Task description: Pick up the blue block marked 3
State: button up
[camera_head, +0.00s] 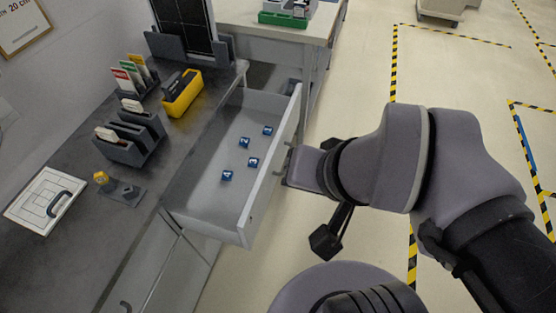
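The blue block marked 3 (253,162) lies on the floor of the open drawer (207,199), toward the drawer's front. Other blue blocks lie near it, apart from one another: one marked 4 (227,175) to its lower left, one that looks marked 2 (244,142) above it, and one (267,130) at the upper right whose mark is too small to read. My gripper (291,172) is outside the drawer, close to its front panel and handle. Its fingers are mostly hidden, so I cannot tell whether it is open or touches the handle.
The drawer's front panel (268,184) stands between my arm and the blocks. The grey counter left of it holds a yellow bin (182,94), dark racks (130,138), a yellow piece on a small stand (101,177) and a white board (45,204). Open floor lies to the right.

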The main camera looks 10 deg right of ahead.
aim_at(253, 162)
jog(key=i+l+u, duration=0.15)
jog(key=i+l, duration=0.15)
jog(key=i, duration=0.15)
jog(key=i+l+u, duration=0.1)
jog(key=i+l, duration=0.2)
jog(key=i, duration=0.1)
